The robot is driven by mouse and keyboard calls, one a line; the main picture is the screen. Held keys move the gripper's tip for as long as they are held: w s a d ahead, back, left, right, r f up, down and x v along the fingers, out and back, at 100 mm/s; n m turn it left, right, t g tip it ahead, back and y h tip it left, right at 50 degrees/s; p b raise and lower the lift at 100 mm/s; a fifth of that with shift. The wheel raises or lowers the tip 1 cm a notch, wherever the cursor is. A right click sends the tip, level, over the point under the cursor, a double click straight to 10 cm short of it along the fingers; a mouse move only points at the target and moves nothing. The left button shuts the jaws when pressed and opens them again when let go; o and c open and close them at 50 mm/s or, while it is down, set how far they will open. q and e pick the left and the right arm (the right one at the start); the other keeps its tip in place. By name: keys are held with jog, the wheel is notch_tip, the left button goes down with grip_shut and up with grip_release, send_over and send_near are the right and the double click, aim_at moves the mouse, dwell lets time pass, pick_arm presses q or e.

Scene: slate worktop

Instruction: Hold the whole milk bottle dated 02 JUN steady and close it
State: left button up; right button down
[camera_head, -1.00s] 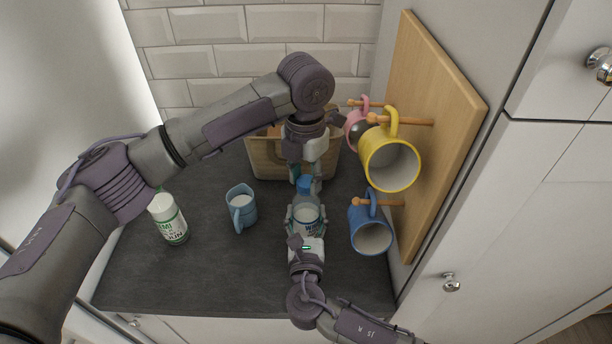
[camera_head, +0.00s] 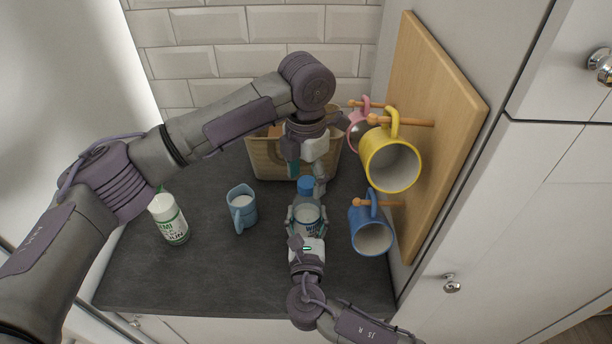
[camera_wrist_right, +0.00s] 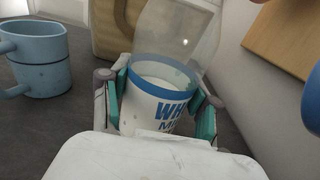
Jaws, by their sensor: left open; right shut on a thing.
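The whole milk bottle (camera_head: 307,222), clear with a white and blue label, stands upright on the worktop's right part. My right gripper (camera_head: 306,218) is shut around its body, and in the right wrist view the bottle (camera_wrist_right: 162,95) sits between teal finger pads (camera_wrist_right: 160,108). Its date cannot be read. A blue cap (camera_head: 306,185) shows at the bottle's top; whether it is fully seated cannot be told. My left gripper (camera_head: 305,174) is open just above the cap, with a finger to either side.
Yellow (camera_head: 417,170), blue (camera_head: 372,238) and pink (camera_head: 353,130) mugs hang on the right board (camera_head: 440,110). The front worktop is clear.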

pick_arm(q)
notch_tip(320, 180, up, 4)
jog(key=shift+r, duration=0.2)
jog(key=shift+c, duration=0.2)
